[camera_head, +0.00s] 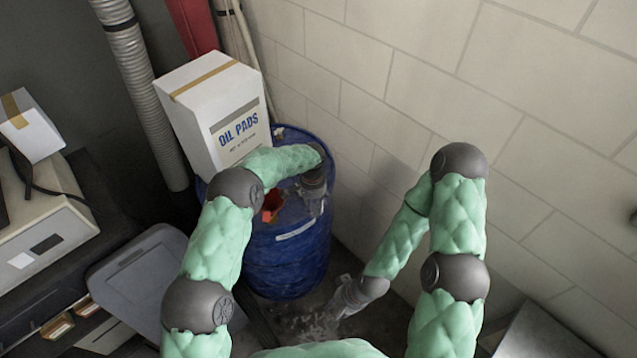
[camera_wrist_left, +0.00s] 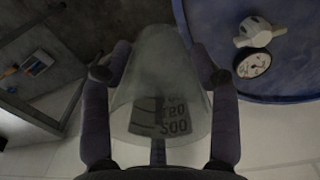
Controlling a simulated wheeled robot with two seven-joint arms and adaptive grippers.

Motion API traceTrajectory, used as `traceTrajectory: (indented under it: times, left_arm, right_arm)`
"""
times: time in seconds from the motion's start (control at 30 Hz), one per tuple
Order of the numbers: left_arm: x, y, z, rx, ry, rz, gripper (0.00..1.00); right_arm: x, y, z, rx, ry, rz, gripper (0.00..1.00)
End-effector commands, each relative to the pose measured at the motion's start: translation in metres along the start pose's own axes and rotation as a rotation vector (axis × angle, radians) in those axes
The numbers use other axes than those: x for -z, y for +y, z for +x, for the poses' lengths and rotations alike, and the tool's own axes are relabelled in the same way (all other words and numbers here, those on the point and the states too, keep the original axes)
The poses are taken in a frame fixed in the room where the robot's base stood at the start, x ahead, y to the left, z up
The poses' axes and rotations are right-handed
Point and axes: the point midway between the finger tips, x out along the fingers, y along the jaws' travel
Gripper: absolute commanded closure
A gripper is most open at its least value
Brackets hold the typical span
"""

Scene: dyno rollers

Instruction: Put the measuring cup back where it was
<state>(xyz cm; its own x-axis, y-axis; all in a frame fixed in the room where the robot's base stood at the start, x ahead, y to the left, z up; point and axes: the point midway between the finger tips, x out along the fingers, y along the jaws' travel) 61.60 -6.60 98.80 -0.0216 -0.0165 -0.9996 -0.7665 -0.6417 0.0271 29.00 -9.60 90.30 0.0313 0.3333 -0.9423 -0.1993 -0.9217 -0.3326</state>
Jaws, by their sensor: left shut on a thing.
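The measuring cup (camera_wrist_left: 158,85) is a clear, tapered cup with dark marks, 200 among them, in the left wrist view. My left gripper (camera_wrist_left: 160,75) is shut on it, a finger on each side. In the head view my left gripper (camera_head: 314,203) is over the right part of the blue drum's top, and the cup is hard to make out there. My right gripper (camera_head: 322,320) hangs low, right of the drum near the floor; its fingers are too unclear to read.
The blue drum (camera_head: 290,262) carries a white OIL PADS box (camera_head: 222,115) and a red-orange piece (camera_head: 271,204). The wrist view shows a gauge (camera_wrist_left: 253,65) and valve knob (camera_wrist_left: 257,31) on its top. A block wall (camera_head: 430,85) stands close right. A grey lid (camera_head: 135,272) lies left.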

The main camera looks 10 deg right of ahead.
Motion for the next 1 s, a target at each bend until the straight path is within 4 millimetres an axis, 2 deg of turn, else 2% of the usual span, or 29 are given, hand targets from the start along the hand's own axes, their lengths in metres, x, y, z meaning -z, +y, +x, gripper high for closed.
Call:
traceTrajectory:
  times: [0.27, 0.37, 0.8, 1.0]
  left_arm:
    - [-0.029, -0.008, -0.019, 0.001, 0.004, -0.093, 0.74]
    - [-0.048, -0.014, -0.032, 0.001, 0.006, -0.157, 0.74]
    - [-0.168, -0.046, -0.104, 0.001, 0.016, -0.554, 0.74]
    - [-0.205, -0.056, -0.126, 0.001, 0.017, -0.679, 0.74]
  right_arm:
    - [-0.001, 0.0, 0.0, 0.0, -0.001, 0.001, 0.66]
    - [0.0, 0.0, 0.0, 0.0, -0.001, 0.001, 0.66]
    - [0.0, 0.0, 0.0, 0.0, -0.001, 0.001, 0.66]
    - [0.0, 0.0, 0.0, 0.0, -0.001, 0.001, 0.66]
